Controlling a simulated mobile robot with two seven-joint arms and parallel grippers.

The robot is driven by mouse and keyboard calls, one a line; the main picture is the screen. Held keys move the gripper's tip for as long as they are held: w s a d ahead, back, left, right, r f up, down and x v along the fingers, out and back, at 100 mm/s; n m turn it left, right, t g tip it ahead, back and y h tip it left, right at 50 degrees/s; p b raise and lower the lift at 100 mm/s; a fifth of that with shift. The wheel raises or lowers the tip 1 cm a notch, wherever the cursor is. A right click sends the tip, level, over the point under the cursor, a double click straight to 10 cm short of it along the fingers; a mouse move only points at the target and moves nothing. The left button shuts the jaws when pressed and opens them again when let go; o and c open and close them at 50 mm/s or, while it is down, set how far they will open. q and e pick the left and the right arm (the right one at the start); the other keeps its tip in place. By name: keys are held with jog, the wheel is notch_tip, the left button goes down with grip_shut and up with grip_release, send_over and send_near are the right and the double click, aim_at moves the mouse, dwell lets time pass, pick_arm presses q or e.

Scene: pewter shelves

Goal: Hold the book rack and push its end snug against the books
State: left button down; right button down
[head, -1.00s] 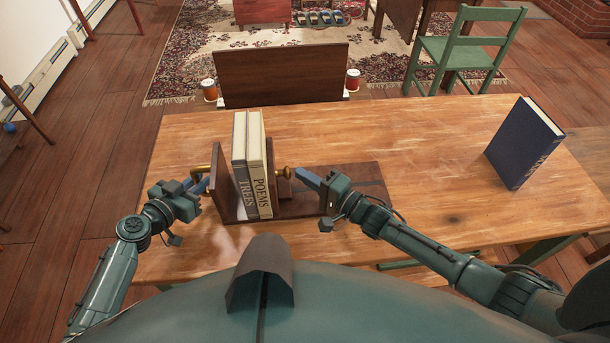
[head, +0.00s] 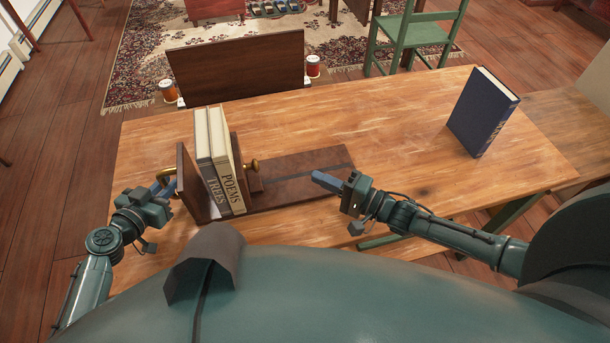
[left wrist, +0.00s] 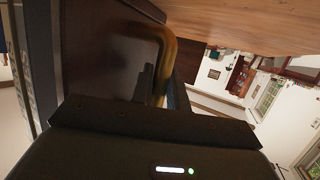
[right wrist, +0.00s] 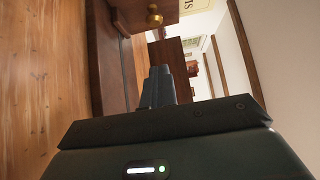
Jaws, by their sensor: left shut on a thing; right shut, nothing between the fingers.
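The dark wood book rack (head: 300,172) lies on the table with two pale books, TREES (head: 208,160) and POEMS (head: 226,165), standing slightly tilted at its left part. My left gripper (head: 171,188) is shut on the brass handle outside the rack's left end panel (head: 187,187); the handle also shows in the left wrist view (left wrist: 166,62). The sliding end (head: 254,184), with a brass knob (head: 252,165), stands close on the right of POEMS; I cannot tell whether they touch. My right gripper (head: 326,181) is shut and empty, well right of the knob, which shows in the right wrist view (right wrist: 154,16).
A dark blue book (head: 482,112) stands alone on the right of the wooden table (head: 400,120). A dark wood panel (head: 237,65) rises beyond the table's far edge. A green chair (head: 415,32) stands behind. The table between rack and blue book is clear.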

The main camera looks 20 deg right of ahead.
aim_at(246, 169)
pick_arm(q)
jog(key=shift+d, duration=0.15)
pick_arm(e)
jog(key=x, duration=0.9)
jog(key=a, duration=0.2)
jog(key=shift+s+a, duration=0.1)
jog(key=shift+a, duration=0.8)
jog(key=a, duration=0.5)
